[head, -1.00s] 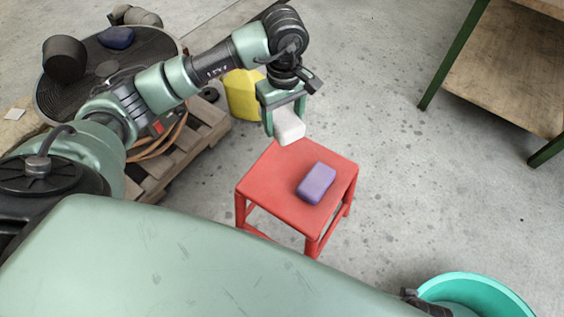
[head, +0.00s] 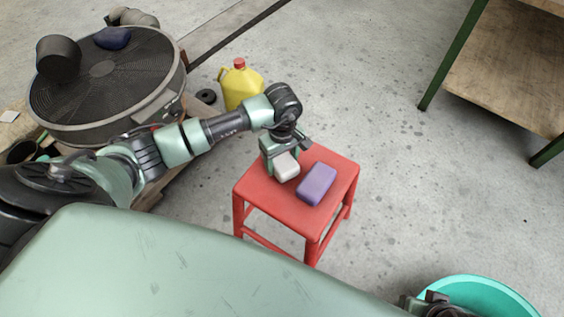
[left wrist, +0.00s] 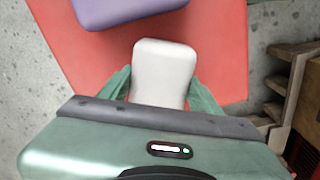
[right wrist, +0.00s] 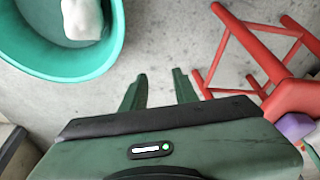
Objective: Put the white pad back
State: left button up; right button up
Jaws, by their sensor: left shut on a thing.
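The white pad (head: 287,167) is between the fingers of my left gripper (head: 281,158), which is shut on it. It is over the left back part of the red stool's seat (head: 258,188), low and close to it; I cannot tell whether it touches. A purple pad (head: 317,184) lies on the seat just right of it. In the left wrist view the white pad (left wrist: 163,72) sticks out past the fingertips, with the purple pad (left wrist: 125,8) beyond, apart from it. My right gripper (right wrist: 158,82) is open and empty, above the floor between a teal tub and the stool.
The teal tub (right wrist: 95,68) holds a white lump (right wrist: 82,18); the tub also shows at the head view's lower right. A yellow jug (head: 240,88) stands behind the stool. A round fan (head: 105,70) is at left, a green-legged table (head: 500,60) at upper right.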

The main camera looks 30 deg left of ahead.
aim_at(282, 160)
pick_arm(q)
jog(key=shift+f, duration=0.2)
pick_arm(e)
jog(key=shift+s+r, duration=0.1)
jog(key=shift+r, duration=0.1)
pick_arm(q)
jog(key=shift+f, duration=0.2)
jog(key=o, duration=1.3)
pick_arm(e)
jog(key=shift+r, duration=0.1)
pick_arm(q)
jog(key=shift+r, duration=0.25)
notch_tip(282, 160, up, 12)
jog(key=shift+f+p, duration=0.1)
jog(key=shift+p, duration=0.95)
pick_arm(e)
jog(key=s+x, duration=0.1)
jog(key=x, duration=0.6)
jog(key=shift+f, duration=0.5)
